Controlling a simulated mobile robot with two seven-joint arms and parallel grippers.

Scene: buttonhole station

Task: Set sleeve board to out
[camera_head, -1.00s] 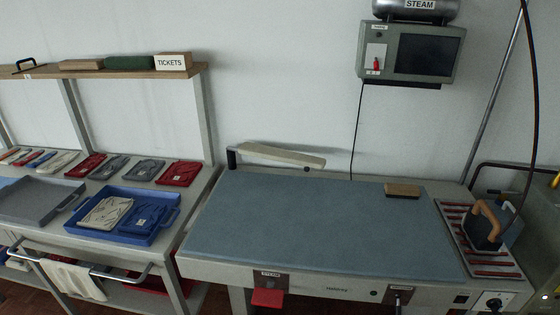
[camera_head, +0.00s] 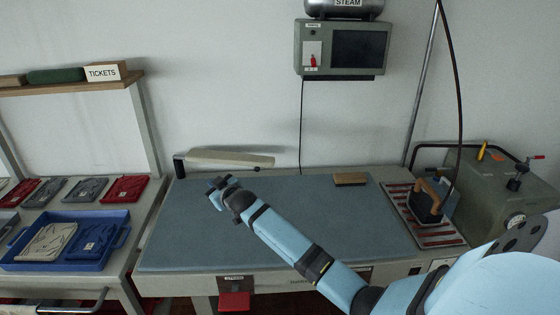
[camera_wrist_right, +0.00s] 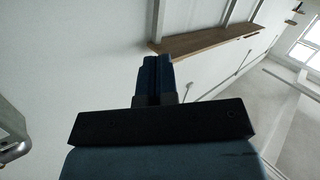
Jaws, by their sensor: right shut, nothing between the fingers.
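The sleeve board (camera_head: 230,159) is a long cream padded arm on a dark bracket (camera_head: 179,168) at the back left of the blue-grey pressing table (camera_head: 290,221). It lies along the table's back edge, pointing right. My right gripper (camera_head: 215,185) reaches across the table from the lower right. It is in front of the board, near its left half, and apart from it in the picture. In the right wrist view its fingers (camera_wrist_right: 154,78) are together with nothing between them. The board is not seen in that view. My left gripper is not in view.
A small wooden block (camera_head: 350,179) lies at the table's back right. The iron (camera_head: 428,203) stands on a striped rest, with its hose hanging above. A blue tray (camera_head: 70,262) of folded garments is on the left. A steam control box (camera_head: 342,49) hangs on the wall.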

